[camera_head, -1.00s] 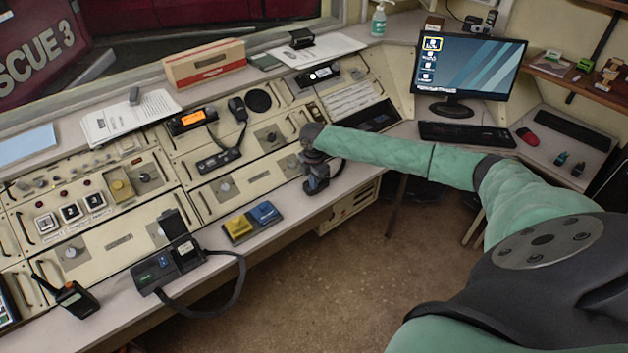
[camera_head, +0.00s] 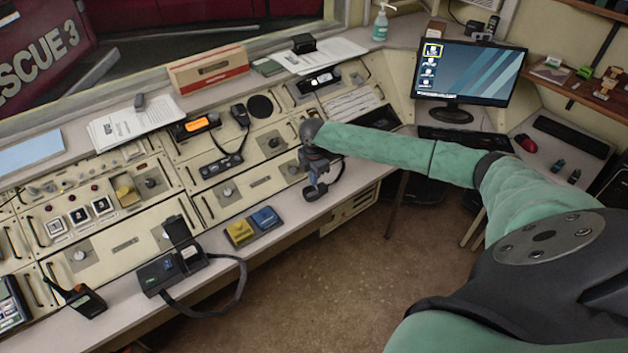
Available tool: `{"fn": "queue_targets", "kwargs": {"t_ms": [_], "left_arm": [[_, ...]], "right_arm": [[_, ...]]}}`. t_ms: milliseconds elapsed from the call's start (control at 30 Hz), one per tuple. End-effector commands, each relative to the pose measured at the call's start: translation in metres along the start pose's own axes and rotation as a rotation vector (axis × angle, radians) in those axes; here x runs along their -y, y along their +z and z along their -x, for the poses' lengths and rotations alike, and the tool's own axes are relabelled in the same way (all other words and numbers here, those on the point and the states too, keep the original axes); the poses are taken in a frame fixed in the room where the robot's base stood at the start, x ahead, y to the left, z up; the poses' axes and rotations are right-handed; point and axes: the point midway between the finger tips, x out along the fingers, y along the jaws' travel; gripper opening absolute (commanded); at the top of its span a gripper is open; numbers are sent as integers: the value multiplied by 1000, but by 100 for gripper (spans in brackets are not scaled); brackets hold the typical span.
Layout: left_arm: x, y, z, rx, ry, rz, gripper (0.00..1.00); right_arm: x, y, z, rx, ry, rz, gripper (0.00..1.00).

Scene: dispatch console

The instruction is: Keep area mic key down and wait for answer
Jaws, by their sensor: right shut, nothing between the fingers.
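My right gripper (camera_head: 315,192) is at the console's front edge, right of the middle of the view, and points down. It is shut and its fingers hold nothing. I cannot tell whether its tips touch a key, because the gripper and wrist hide what is under them. Beside it on the left are a yellow key block (camera_head: 240,233) and a blue key block (camera_head: 265,219) on the front ledge, apart from the gripper. I cannot read which key is the area mic key. A hand mic (camera_head: 239,113) rests on the console panel. My left gripper is not in view.
A black telephone-like unit (camera_head: 172,268) with a looped cable and a handheld radio (camera_head: 80,299) are on the front ledge at left. A monitor (camera_head: 467,72) and keyboard (camera_head: 465,138) are on the right-hand desk. The floor before the console is clear.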

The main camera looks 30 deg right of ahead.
Motion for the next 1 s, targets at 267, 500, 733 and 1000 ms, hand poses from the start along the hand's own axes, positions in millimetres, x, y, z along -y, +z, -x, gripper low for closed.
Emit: {"fn": "queue_targets", "kwargs": {"t_ms": [267, 500, 733, 1000], "left_arm": [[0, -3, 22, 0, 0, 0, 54], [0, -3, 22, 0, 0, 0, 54], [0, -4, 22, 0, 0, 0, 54], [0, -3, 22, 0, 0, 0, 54]], "right_arm": [[-2, -2, 28, 0, 6, -5, 0], [-3, -2, 30, 1, 6, -5, 0], [-3, -2, 30, 1, 7, -5, 0], [2, -16, 23, -6, 7, -5, 0]]}}
